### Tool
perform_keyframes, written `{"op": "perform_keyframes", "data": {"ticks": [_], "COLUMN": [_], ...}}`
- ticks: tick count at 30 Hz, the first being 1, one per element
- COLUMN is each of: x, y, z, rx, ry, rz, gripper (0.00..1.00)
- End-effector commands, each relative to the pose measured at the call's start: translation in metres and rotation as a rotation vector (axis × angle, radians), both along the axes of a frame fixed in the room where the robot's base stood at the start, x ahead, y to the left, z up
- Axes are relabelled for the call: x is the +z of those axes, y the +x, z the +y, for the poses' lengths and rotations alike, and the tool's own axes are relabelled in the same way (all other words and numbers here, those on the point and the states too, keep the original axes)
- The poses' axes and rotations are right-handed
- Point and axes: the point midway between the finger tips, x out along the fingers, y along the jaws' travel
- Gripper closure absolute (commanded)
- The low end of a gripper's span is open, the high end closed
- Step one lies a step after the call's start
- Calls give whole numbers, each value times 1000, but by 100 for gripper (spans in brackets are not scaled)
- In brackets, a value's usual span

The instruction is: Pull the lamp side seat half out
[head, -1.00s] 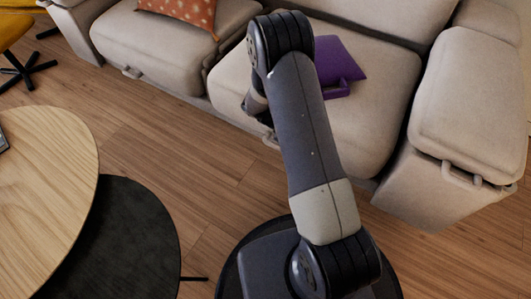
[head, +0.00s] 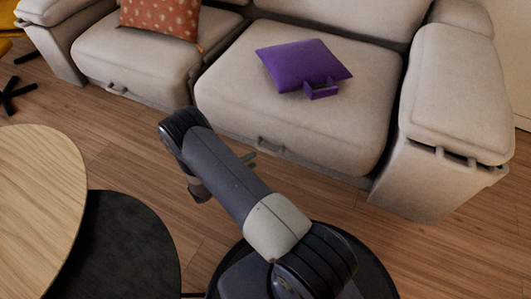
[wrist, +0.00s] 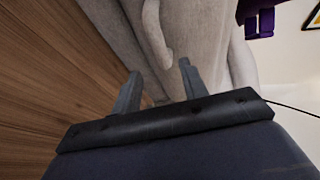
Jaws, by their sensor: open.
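The beige sofa has two seats. The right seat (head: 300,125) bears the purple cushion and has a grey loop handle (head: 272,146) low on its front. The left seat (head: 135,55) has its own handle (head: 117,90). Both seats look pushed in. I cannot tell which is the lamp side, as no lamp clearly shows. My gripper (head: 250,161), partly hidden by my arm, is just in front of the right seat, near its handle. In the wrist view my gripper (wrist: 159,78) is open and empty, with a handle-like loop (wrist: 155,35) ahead of its fingers, apparently apart from them.
The purple cushion (head: 302,66), with a purple handled part (head: 320,91), lies on the right seat. An orange cushion (head: 162,17) leans on the left one. A round wooden table (head: 40,190) and a dark lower table (head: 120,250) stand at left. Bare floor (head: 125,137) lies before the sofa.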

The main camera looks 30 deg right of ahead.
Motion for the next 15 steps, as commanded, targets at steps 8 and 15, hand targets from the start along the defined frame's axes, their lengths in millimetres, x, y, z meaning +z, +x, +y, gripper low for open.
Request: {"op": "perform_keyframes", "data": {"ticks": [8,15], "x": [-12,-17], "y": [12,21], "z": [-51,-84], "rx": [-9,-7], "ry": [2,2], "rz": [-4,-3], "gripper": [59,59]}}
